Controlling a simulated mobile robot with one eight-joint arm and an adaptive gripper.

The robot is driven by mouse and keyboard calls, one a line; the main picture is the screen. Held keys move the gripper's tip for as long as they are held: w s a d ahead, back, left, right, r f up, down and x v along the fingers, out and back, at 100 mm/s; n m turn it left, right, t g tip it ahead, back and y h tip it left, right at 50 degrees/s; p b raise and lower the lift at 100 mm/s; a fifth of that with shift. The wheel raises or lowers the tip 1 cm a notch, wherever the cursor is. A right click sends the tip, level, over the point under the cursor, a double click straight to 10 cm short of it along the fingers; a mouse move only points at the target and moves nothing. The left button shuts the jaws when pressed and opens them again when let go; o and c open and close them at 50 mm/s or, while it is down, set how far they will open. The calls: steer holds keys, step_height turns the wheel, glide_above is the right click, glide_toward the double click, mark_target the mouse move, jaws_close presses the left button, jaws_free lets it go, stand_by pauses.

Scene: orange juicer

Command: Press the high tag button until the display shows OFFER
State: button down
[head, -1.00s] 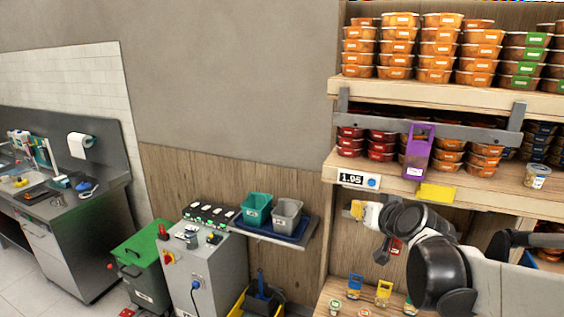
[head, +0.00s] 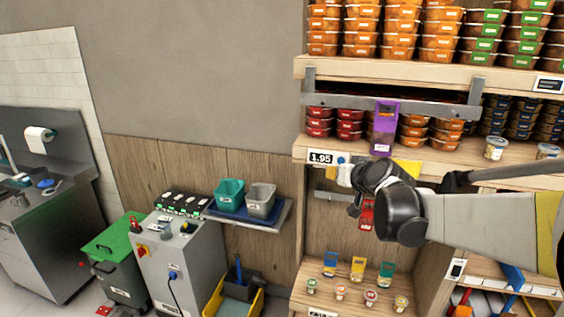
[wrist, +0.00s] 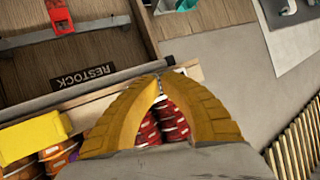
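A price tag display (head: 320,157) reading 1.95 sits on the front edge of the middle shelf in the head view. A round blue button (head: 341,160) is at its right end. My gripper (head: 344,176) is just below and right of the button; I cannot tell whether it touches. In the wrist view its yellow fingers (wrist: 162,78) meet at their tips, with nothing seen held. The button is not distinguishable in the wrist view. Another tag display (head: 549,83), too small to read, is on the upper shelf edge at the right.
A purple holder (head: 384,128) hangs from a grey rail above the shelf edge. A yellow card (head: 408,167) is right of my gripper. A RESTOCK sign (wrist: 85,77) shows in the wrist view. Stacked tubs fill the shelves. A grey machine (head: 180,262) stands lower left.

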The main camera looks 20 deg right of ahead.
mark_target(332, 165)
steer(key=shift+w+d, duration=0.75)
steer(key=shift+w, duration=0.3)
steer(key=shift+b, duration=0.3)
stand_by(0.5)
steer(key=shift+w+d, duration=0.25)
steer(key=shift+w, duration=0.1)
steer(key=shift+w+d, duration=0.2)
steer(key=shift+w, duration=0.15)
stand_by(0.6)
steer(key=shift+s, duration=0.1)
steer(key=shift+s+a, duration=0.5)
steer(key=shift+s, duration=0.15)
steer(key=shift+s+a, duration=0.7)
steer(key=shift+s, duration=0.35)
steer(key=shift+s+a, duration=0.65)
steer(key=shift+s, duration=0.35)
